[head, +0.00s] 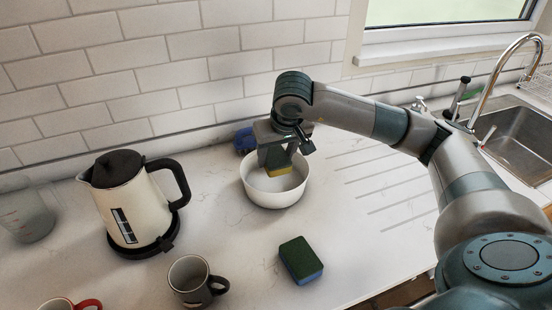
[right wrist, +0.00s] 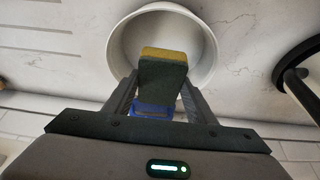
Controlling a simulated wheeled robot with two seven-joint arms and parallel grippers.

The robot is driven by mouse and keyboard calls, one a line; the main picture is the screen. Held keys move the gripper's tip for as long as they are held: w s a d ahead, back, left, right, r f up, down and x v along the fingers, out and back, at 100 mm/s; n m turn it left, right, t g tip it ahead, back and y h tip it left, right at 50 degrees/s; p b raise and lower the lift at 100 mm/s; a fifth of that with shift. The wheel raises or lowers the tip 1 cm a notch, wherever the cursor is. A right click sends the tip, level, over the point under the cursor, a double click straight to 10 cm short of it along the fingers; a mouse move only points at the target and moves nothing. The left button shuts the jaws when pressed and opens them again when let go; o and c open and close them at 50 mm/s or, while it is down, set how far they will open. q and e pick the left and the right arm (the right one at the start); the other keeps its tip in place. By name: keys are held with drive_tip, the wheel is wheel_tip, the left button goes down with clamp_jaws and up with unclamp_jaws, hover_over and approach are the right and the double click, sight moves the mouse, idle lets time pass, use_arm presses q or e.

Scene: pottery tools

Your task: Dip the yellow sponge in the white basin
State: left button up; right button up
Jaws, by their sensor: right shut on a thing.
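The yellow sponge (head: 279,171) has a dark green scouring side and is held at the white basin (head: 272,197), a round bowl on the counter. In the right wrist view the sponge (right wrist: 163,55) sits between the fingers and overlaps the basin's opening (right wrist: 117,50). My right gripper (head: 277,160) is shut on the sponge, pointing down over the basin's back part. Whether the sponge touches the basin's bottom cannot be told. My left gripper is not in view.
A blue sponge (head: 245,141) lies behind the basin by the wall. A green-topped blue sponge (head: 300,260) lies in front. A cream kettle (head: 128,205) and a dark mug (head: 190,279) stand left. The sink (head: 515,140) is at the right. The ridged counter right of the basin is clear.

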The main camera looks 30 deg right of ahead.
drive_tip(key=shift+r+p, duration=0.45)
drive_tip(key=shift+r, duration=0.85)
